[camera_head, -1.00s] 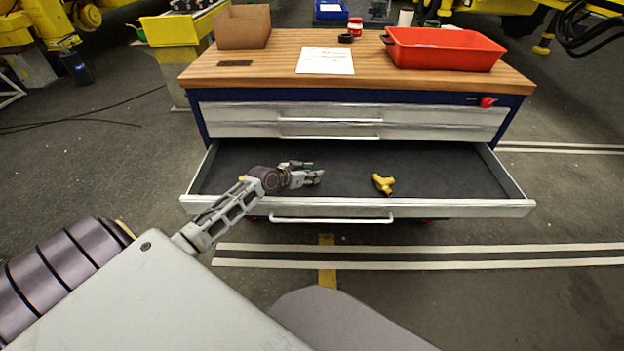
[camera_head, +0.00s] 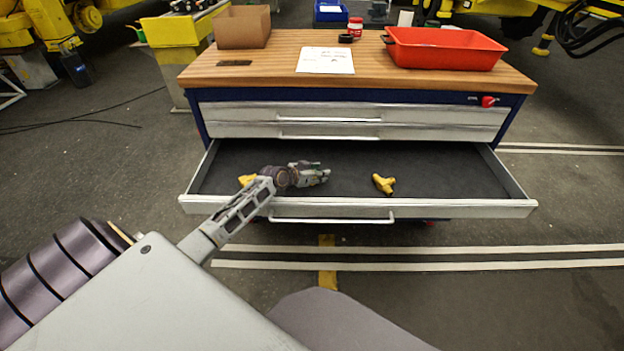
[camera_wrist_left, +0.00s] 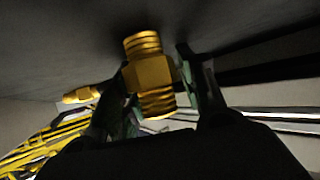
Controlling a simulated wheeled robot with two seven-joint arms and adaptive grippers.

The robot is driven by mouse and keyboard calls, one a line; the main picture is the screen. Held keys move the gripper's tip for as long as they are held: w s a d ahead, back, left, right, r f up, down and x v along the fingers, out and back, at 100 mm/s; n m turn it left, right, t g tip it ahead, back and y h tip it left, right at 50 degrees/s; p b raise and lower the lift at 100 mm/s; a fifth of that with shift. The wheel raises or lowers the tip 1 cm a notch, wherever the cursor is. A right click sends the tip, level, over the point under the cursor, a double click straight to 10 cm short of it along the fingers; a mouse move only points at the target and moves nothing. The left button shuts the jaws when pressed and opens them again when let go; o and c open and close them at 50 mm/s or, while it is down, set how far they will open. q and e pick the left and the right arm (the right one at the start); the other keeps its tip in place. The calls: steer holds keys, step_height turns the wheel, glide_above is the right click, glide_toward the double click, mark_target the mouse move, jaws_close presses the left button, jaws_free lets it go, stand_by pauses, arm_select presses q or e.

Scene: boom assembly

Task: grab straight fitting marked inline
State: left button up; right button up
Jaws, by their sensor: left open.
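A brass straight fitting (camera_wrist_left: 149,78) with threaded ends and a hex middle shows close up in the left wrist view. My left gripper (camera_head: 317,173) is open inside the drawer, and in the wrist view its fingers stand on either side of this fitting. Whether they touch it I cannot tell. In the head view the gripper hides this fitting, and no marking can be read. A yellow tee-shaped fitting (camera_head: 384,183) lies to the right of the gripper. Another yellow piece (camera_head: 246,180) shows partly behind my left forearm. My right gripper is not in view.
The open drawer (camera_head: 450,180) has a dark floor, clear on the right, and a pale front edge. Above it, the wooden worktop (camera_head: 270,75) carries a red tray (camera_head: 445,50), a cardboard box (camera_head: 242,27) and a paper sheet (camera_head: 325,60).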

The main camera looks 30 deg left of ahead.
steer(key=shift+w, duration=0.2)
arm_select(q)
steer(key=shift+c, duration=1)
jaws_close()
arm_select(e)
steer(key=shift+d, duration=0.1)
arm_select(q)
steer(key=shift+r, duration=0.1)
steer(key=shift+r, duration=0.65)
step_height(320, 180, up, 9)
steer(key=p, duration=0.2)
steer(key=shift+f, duration=0.2)
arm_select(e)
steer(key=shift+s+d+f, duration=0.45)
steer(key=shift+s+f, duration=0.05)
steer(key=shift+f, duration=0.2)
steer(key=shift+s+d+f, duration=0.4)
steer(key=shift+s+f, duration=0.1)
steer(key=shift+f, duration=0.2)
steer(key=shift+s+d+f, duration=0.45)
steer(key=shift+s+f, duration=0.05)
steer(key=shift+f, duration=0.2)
